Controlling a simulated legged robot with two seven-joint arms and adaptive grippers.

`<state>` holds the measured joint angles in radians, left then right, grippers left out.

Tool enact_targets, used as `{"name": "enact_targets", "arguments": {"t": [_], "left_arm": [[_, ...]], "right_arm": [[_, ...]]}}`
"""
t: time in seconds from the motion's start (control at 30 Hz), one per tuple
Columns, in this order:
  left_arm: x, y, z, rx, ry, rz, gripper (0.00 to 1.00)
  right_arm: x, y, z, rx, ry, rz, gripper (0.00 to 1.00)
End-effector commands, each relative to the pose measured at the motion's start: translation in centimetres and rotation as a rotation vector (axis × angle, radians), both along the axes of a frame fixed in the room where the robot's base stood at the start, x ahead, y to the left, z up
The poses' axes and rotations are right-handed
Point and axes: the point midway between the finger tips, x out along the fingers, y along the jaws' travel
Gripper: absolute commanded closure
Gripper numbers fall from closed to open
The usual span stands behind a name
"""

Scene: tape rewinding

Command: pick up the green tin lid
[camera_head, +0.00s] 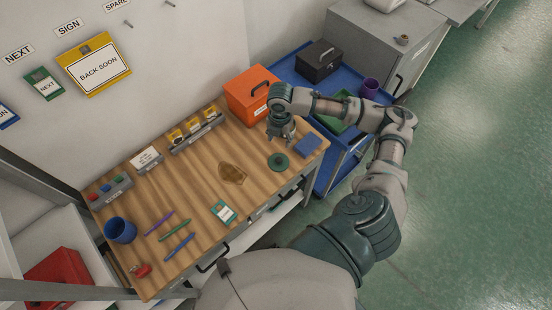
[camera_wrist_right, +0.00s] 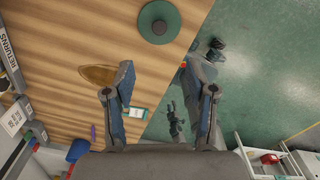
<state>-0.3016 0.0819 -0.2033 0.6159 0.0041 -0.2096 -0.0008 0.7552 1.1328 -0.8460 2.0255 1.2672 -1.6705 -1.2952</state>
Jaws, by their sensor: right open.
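The green tin lid (camera_head: 278,161) is a round dark green disc with a small centre knob or hole. It lies flat on the wooden table near its right end. My left gripper does not show.
An orange box (camera_head: 250,95) stands behind the gripper, and a blue block (camera_head: 308,146) lies right of the lid. A brown oval piece (camera_head: 232,173) and a green-white card (camera_head: 223,211) lie to the left. A blue cart (camera_head: 293,75) adjoins the table's right end.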

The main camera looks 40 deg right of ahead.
Motion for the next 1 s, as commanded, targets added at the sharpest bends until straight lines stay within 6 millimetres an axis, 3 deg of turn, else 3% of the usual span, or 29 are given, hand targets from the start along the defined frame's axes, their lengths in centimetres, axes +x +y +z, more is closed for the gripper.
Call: {"name": "enact_targets", "arguments": {"t": [0.1,0.3,0.57,0.83,1.0], "left_arm": [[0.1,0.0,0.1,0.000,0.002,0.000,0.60],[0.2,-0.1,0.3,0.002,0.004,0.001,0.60],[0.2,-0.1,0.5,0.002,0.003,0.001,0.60],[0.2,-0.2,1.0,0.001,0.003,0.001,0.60],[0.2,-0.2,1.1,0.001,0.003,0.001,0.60]], "right_arm": [[0.1,0.0,-3.2,0.000,0.006,-0.002,0.44],[0.3,-0.1,-7.6,0.002,0.005,-0.002,0.44],[0.3,-0.1,-10.0,0.002,0.001,-0.003,0.44],[0.6,-0.2,-13.9,0.001,0.003,-0.003,0.44],[0.6,-0.3,-14.9,0.000,0.001,-0.002,0.44]]}}
